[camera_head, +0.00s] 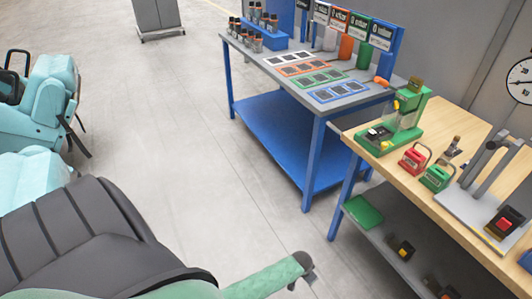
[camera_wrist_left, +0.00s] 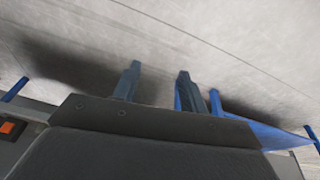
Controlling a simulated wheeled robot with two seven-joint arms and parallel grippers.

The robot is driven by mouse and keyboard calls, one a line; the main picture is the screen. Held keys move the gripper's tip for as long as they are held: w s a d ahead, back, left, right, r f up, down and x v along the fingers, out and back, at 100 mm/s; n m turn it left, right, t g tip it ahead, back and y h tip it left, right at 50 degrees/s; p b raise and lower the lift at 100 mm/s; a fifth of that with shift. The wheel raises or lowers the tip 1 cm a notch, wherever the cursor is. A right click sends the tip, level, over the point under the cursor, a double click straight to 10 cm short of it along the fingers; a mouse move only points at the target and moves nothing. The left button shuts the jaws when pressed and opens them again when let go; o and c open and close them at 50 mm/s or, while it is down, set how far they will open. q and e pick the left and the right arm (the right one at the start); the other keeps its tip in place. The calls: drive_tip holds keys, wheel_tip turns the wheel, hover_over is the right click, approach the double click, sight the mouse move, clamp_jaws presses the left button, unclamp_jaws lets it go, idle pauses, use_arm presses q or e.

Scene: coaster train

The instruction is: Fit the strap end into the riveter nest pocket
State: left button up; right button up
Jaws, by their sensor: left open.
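My left gripper (camera_head: 307,277) is at the bottom of the head view, at the end of a green-covered arm, over the floor and apart from the benches. In the left wrist view its two fingers (camera_wrist_left: 159,76) stand apart with nothing between them. A green bench device (camera_head: 393,128) stands at the far end of the wooden bench. A grey press-like device (camera_head: 490,185) with a red button stands nearer. I cannot tell which of them is the riveter, and no nest pocket can be made out. I cannot pick out a strap end. My right gripper is not in view.
The wooden bench (camera_head: 455,122) also bears a red block (camera_head: 414,159) and a green block (camera_head: 437,178). A blue-legged table (camera_head: 350,101) with trays and bins stands behind. Teal seats (camera_head: 45,105) and a dark ribbed seat (camera_head: 80,240) fill the left. Floor between is clear.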

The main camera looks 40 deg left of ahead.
use_arm(q)
drive_tip(key=s+d+f, duration=0.1)
drive_tip(key=s+f, duration=0.3)
drive_tip(key=s, duration=0.5)
drive_tip(key=s+f, duration=0.4)
drive_tip(key=s, duration=0.6)
drive_tip(key=s+d+f, duration=0.1)
drive_tip(key=s+f, duration=0.4)
drive_tip(key=s, duration=0.5)
drive_tip(key=shift+d+g+y, duration=0.3)
drive_tip(key=shift+g, duration=0.1)
drive_tip(key=shift+w+d+r, duration=0.2)
drive_tip(key=shift+w+r, duration=0.05)
drive_tip(key=shift+r, duration=0.3)
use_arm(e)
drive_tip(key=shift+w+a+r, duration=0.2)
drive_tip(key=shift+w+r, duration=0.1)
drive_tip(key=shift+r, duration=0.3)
